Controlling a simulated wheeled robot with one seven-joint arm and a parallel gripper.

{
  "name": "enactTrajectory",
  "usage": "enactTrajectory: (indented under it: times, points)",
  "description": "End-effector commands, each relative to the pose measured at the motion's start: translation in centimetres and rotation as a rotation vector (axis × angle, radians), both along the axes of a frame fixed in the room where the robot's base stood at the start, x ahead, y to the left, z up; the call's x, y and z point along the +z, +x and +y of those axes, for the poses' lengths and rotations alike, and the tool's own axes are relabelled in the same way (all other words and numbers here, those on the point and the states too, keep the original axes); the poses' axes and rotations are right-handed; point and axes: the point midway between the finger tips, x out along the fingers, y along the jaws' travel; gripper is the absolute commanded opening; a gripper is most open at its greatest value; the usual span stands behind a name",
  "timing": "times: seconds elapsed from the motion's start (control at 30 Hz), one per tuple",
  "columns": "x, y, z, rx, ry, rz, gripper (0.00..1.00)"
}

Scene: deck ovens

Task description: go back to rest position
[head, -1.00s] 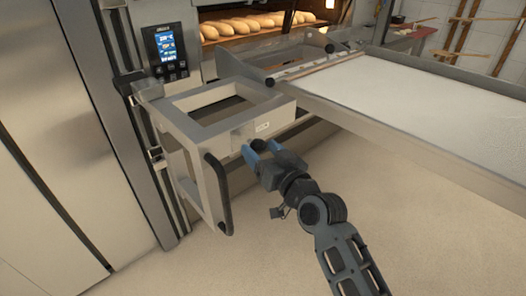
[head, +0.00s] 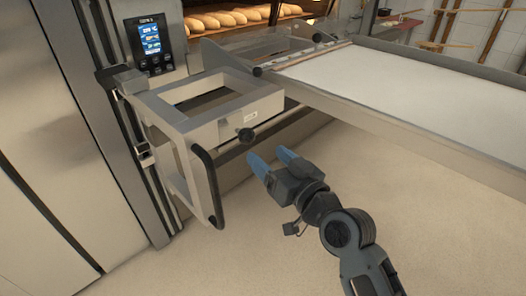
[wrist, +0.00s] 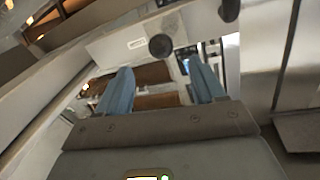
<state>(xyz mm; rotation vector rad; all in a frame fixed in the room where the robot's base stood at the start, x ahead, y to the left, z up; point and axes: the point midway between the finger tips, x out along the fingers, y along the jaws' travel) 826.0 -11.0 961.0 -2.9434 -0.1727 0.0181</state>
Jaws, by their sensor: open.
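My gripper (head: 270,160) has blue fingers, spread apart and empty. In the head view it is in the air in front of the oven's metal loader frame, below and to the right of a black round knob (head: 246,135). In the wrist view both fingers of my gripper (wrist: 160,85) point toward the frame, with a clear gap between them. The black knob (wrist: 160,46) shows beyond the fingertips, apart from them.
The metal frame (head: 225,116) with a black handle (head: 207,186) stands left of my gripper. A long white loading belt (head: 400,90) extends right. Bread loaves (head: 225,19) lie in the lit oven behind. The floor (head: 270,250) around my arm looks clear.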

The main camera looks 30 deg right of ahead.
Motion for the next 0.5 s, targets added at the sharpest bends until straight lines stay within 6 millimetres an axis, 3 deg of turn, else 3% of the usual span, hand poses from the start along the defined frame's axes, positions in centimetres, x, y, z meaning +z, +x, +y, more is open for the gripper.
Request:
enactTrajectory:
  times: [0.27,0.37,0.5]
  points:
    - [-0.5,-0.6,0.1,-0.006,0.003,0.008,0.69]
    - [-2.0,-2.6,0.5,-0.022,0.007,0.028,0.69]
    - [-4.9,-7.6,1.0,-0.065,0.014,0.073,0.69]
